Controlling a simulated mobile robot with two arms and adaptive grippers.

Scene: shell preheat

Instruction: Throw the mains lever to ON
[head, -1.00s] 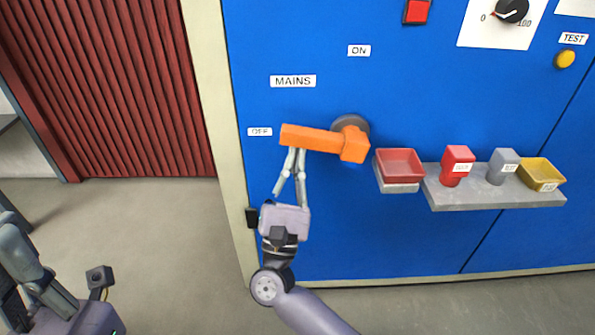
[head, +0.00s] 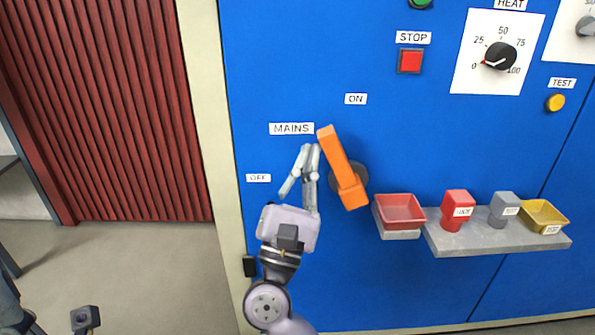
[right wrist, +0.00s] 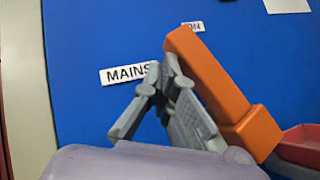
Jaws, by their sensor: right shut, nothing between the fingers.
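The orange mains lever (head: 342,165) sits on a round dark pivot on the blue panel. The lever (right wrist: 212,78) also runs along the right of my right gripper (right wrist: 170,72) in the right wrist view. My left gripper does not show clearly.
A red tray (head: 402,210) and a grey shelf (head: 480,240) with a red block, a grey block and a yellow tray (head: 545,215) are right of the lever. A STOP button (head: 410,61) and HEAT dial (head: 500,57) are above.

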